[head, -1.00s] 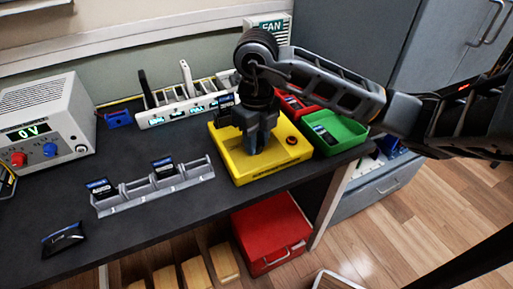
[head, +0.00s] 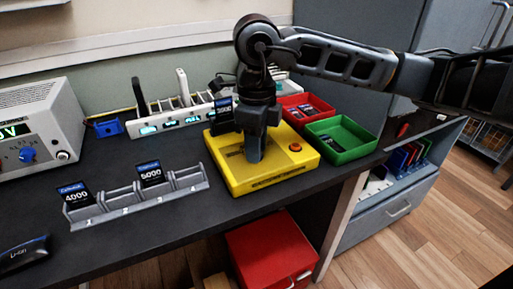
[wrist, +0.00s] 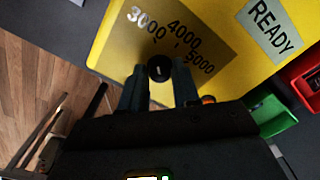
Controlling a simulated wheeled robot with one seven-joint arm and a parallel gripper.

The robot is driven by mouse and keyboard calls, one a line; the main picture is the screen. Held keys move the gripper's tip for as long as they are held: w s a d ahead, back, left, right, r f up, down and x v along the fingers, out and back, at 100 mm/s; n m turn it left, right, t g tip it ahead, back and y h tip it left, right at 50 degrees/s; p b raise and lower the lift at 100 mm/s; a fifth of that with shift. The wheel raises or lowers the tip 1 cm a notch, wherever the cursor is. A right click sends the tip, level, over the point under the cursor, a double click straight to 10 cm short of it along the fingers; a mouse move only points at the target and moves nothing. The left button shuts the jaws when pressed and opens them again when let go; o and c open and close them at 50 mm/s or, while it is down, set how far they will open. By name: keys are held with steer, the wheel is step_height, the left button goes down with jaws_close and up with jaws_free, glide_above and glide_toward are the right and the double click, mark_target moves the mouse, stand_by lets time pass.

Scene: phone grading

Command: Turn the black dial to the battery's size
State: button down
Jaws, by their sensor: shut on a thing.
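The yellow tester (head: 290,172) sits on the dark bench. Its black dial (wrist: 160,68) is between my fingertips in the wrist view, with 3000, 4000 and 5000 printed in an arc around it. A small pale mark shows on the dial; which number it points at is hard to tell. My gripper (head: 254,155) points down over the tester and is shut on the dial, which the fingers hide in the head view. A dark battery (head: 223,108) stands upright at the tester's back left; its label seems to read 3000, but it is small.
A grey rack (head: 135,203) at left holds batteries marked 4000 and 5000. Green (head: 342,142) and red (head: 292,107) trays stand right of the tester. A white charger strip (head: 170,125) is behind. A dark pouch-like item (head: 25,255) lies at the front left.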

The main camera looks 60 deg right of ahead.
steer(key=c, duration=0.8)
jaws_free()
steer(key=shift+r, duration=0.1)
step_height(320, 180, up, 8)
steer(key=shift+f, duration=0.2)
